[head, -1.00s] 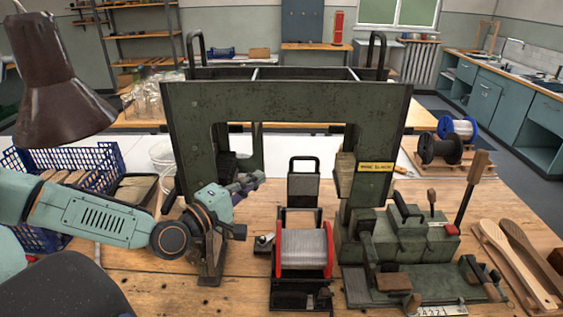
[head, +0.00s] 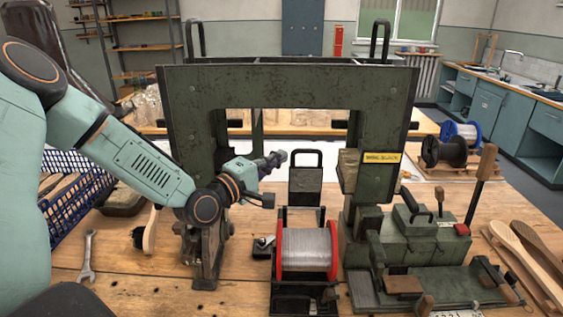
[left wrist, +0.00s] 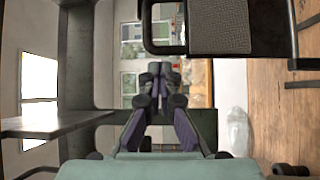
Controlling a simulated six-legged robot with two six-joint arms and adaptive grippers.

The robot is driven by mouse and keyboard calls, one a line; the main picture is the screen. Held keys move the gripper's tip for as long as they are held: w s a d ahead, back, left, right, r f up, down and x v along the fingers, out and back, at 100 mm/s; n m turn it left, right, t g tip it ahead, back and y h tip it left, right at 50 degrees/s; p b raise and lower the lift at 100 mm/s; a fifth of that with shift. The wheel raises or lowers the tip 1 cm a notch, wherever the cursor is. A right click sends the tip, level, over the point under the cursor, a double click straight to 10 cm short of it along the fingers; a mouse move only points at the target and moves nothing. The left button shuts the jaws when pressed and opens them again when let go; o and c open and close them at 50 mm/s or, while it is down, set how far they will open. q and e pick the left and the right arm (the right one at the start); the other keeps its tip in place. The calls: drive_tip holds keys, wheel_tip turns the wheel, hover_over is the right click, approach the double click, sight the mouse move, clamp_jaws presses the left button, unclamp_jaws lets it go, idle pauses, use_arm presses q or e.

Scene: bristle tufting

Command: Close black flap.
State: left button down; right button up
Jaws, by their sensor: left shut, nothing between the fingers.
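The black flap (head: 305,181) stands upright with its looped handle on top, behind the wire spool (head: 306,249) with red ends. In the left wrist view the flap (left wrist: 219,25) and its handle show at the top, cut off by the picture edge. My left gripper (head: 275,158) is shut and empty. In the head view its tips are just left of the flap's handle, at about handle height, with a small gap in the picture. The left wrist view shows its fingers (left wrist: 157,76) together. I cannot tell their depth against the flap. My right gripper is not in view.
A green clamp machine (head: 425,240) with levers stands to the right. A wrench (head: 87,257), a brush (head: 149,232) and a blue crate (head: 75,205) are at left. Bare bench top lies at front left.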

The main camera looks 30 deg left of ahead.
use_arm(q)
drive_tip(key=shift+w+d+r, duration=0.1)
drive_tip(key=shift+w, duration=0.7)
drive_tip(key=shift+d+b, duration=0.1)
drive_tip(key=shift+b, duration=0.2)
